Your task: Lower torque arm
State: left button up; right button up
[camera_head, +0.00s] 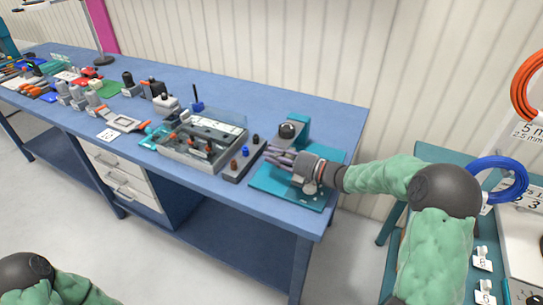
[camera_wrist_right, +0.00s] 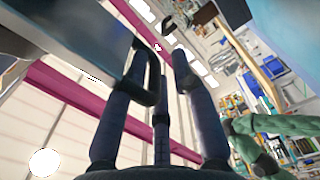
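A teal fixture (camera_head: 304,124) with a flat teal base plate stands at the right end of the blue workbench, with a dark round part (camera_head: 287,131) at its front. I cannot make out clearly which part is the torque arm. My right gripper (camera_head: 279,159) reaches in from the right, over the base plate and just below the dark round part. A dark metallic block (camera_wrist_right: 75,60) is close beside the left finger; contact is unclear. My left gripper is out of view.
Left of the fixture are a grey block with knobs (camera_head: 243,160) and a grey parts tray (camera_head: 190,151). Several small tools and blocks fill the far left of the bench (camera_head: 330,112). A blue cable coil (camera_head: 499,180) hangs at the right.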

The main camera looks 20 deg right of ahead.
jog(key=v, duration=1)
jog(key=shift+s+d, duration=0.15)
jog(key=shift+d, duration=0.05)
jog(key=shift+s+d, duration=0.25)
jog(key=shift+s, duration=0.2)
